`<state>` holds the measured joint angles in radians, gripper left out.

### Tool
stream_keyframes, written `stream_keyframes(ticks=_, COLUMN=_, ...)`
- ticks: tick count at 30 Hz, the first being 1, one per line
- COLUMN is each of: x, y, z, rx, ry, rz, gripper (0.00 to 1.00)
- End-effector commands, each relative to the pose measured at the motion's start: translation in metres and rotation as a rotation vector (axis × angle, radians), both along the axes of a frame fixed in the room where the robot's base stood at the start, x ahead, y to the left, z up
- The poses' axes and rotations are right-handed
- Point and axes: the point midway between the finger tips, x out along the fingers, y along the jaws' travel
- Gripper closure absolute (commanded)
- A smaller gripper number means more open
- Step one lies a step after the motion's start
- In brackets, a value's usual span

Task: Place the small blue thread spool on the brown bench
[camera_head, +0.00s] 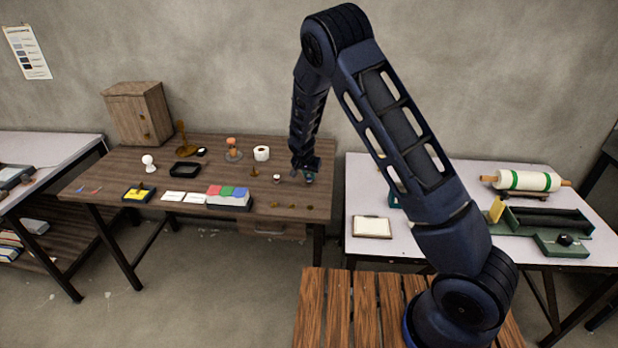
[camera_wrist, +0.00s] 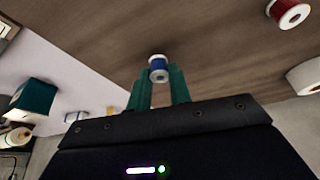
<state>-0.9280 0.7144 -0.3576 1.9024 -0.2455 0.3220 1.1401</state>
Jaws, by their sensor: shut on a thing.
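The small blue thread spool (camera_wrist: 159,75) has white ends and sits between the tips of my gripper's green fingers in the wrist view. My gripper (camera_wrist: 158,88) is shut on it. In the head view my gripper (camera_head: 307,172) is low over the right end of the dark brown wooden table (camera_head: 225,150), and the spool there is tiny and partly hidden. I cannot tell whether the spool touches the tabletop. A slatted brown wooden bench (camera_head: 312,310) stands in front at the bottom, partly behind my arm.
A red spool (camera_wrist: 288,12) and a white roll (camera_wrist: 304,77) lie on the tabletop. A white table (camera_head: 400,240) stands to the right. The visible bench slats are bare.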

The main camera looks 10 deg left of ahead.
Motion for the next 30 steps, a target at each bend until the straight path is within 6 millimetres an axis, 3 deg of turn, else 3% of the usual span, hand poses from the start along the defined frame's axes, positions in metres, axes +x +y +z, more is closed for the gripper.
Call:
stream_keyframes(ticks=3, x=0.0, y=-0.0001, z=-0.0121, rx=0.0, ry=0.0, rz=0.001, gripper=1.0)
stream_keyframes(ticks=14, x=0.0001, y=-0.0001, z=-0.015, rx=0.0, ry=0.0, rz=0.0, gripper=1.0)
stream_keyframes(ticks=15, x=0.0003, y=-0.0002, z=-0.0154, rx=0.0, ry=0.0, rz=0.0, gripper=0.78)
stream_keyframes(ticks=18, x=0.0002, y=-0.0002, z=-0.015, rx=0.001, ry=0.0, rz=0.0, gripper=0.58)
stream_keyframes(ticks=30, x=-0.0006, y=0.0004, z=-0.0096, rx=0.002, ry=-0.001, rz=0.001, gripper=0.58)
